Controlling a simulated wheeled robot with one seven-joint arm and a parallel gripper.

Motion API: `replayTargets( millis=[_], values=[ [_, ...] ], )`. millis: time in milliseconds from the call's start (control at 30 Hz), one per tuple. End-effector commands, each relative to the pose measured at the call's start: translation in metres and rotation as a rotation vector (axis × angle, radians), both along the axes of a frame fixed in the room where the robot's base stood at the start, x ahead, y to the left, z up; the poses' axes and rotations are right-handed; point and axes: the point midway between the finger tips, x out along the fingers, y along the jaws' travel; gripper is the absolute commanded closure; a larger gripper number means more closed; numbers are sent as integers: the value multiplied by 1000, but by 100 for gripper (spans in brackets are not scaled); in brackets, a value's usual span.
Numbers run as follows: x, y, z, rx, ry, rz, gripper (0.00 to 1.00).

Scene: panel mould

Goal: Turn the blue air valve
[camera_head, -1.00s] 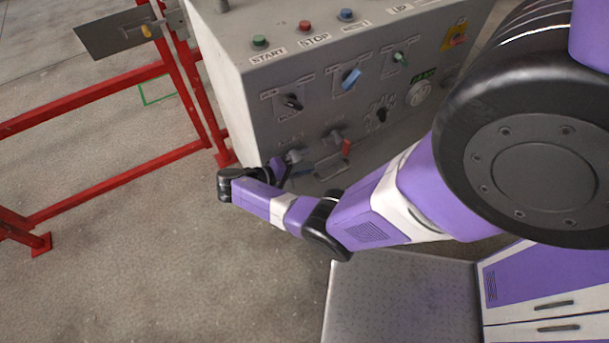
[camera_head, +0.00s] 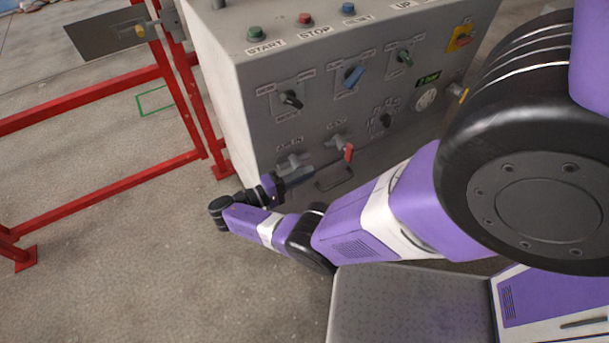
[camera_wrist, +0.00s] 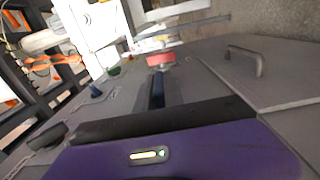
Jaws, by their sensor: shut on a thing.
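The air valve is at the lower left of the grey panel, under the AIR IN label. Its grey body (camera_head: 293,163) shows in the head view. In the wrist view its dark blue lever (camera_wrist: 157,90) sticks out past the black edge of my gripper (camera_wrist: 160,120). In the head view my gripper (camera_head: 281,185) is just below the valve body, shut on the lever.
A red-handled valve (camera_head: 348,153) sits close to the right, with a dark pull handle (camera_head: 333,178) below it. Knobs, including a blue one (camera_head: 354,77), are above. A red rail fence (camera_head: 180,85) stands to the left. The floor in front is clear.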

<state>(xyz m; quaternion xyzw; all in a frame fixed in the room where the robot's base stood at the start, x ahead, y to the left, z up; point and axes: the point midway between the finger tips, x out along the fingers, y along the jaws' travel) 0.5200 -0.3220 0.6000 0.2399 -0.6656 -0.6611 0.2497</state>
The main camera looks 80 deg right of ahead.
Motion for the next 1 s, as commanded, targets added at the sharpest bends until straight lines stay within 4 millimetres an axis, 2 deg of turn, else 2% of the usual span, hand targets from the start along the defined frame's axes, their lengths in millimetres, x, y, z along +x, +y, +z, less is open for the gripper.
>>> replayTargets(
  millis=[233, 267, 333, 367, 767, 1000],
  values=[
    [-2, 1, -1, 1, 2, -2, 100],
    [-2, 1, -1, 2, 3, -2, 81],
    [-1, 0, -1, 1, 2, -2, 68],
    [-1, 0, -1, 1, 2, -2, 65],
    [2, 1, 0, 1, 1, -1, 65],
    [17, 13, 1, 0, 1, 2, 65]
  ],
)
